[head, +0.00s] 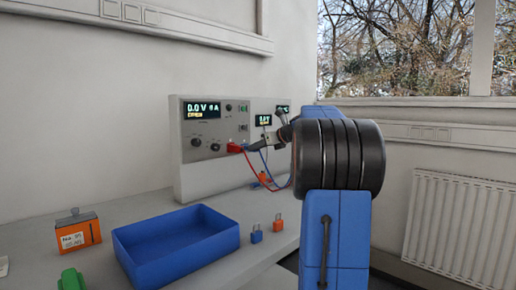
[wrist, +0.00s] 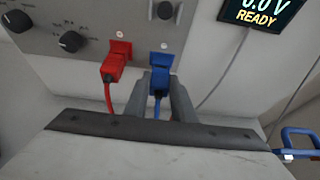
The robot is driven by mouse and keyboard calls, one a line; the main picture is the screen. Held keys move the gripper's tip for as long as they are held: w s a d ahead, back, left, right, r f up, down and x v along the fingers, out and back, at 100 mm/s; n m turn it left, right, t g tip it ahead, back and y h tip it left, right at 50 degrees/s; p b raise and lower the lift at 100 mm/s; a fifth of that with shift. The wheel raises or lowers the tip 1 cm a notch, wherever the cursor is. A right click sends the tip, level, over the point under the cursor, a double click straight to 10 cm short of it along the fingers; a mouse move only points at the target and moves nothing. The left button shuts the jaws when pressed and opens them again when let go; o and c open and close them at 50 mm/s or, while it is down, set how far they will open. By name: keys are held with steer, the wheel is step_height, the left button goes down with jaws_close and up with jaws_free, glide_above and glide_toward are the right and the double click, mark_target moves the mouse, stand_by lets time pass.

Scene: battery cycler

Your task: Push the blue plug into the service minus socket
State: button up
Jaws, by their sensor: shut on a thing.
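In the wrist view the blue plug (wrist: 160,64) is at the lower edge of the grey cycler panel, right of the red plug (wrist: 116,58). My gripper (wrist: 160,82) is shut on the blue plug, one grey finger on each side. Its front end is at or against the panel face; the socket behind it is hidden, so I cannot tell how deep it sits. A blue cable (wrist: 158,106) hangs down between the fingers. In the head view my gripper (head: 271,139) reaches the panel's right part, and the red plug (head: 235,147) shows left of it.
The cycler (head: 200,165) has knobs and a lit display. A smaller display reading READY (wrist: 262,12) is to the right. On the bench are a blue tray (head: 180,266), an orange box (head: 78,232), and blue (head: 256,235) and orange (head: 278,224) padlocks. Red and blue cables hang near my gripper.

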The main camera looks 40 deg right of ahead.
steer(key=shift+w, duration=0.5)
stand_by(0.4)
steer(key=o, duration=1.1)
steer(key=shift+s, duration=0.15)
steer(key=v, duration=1.7)
steer(key=shift+s, duration=0.1)
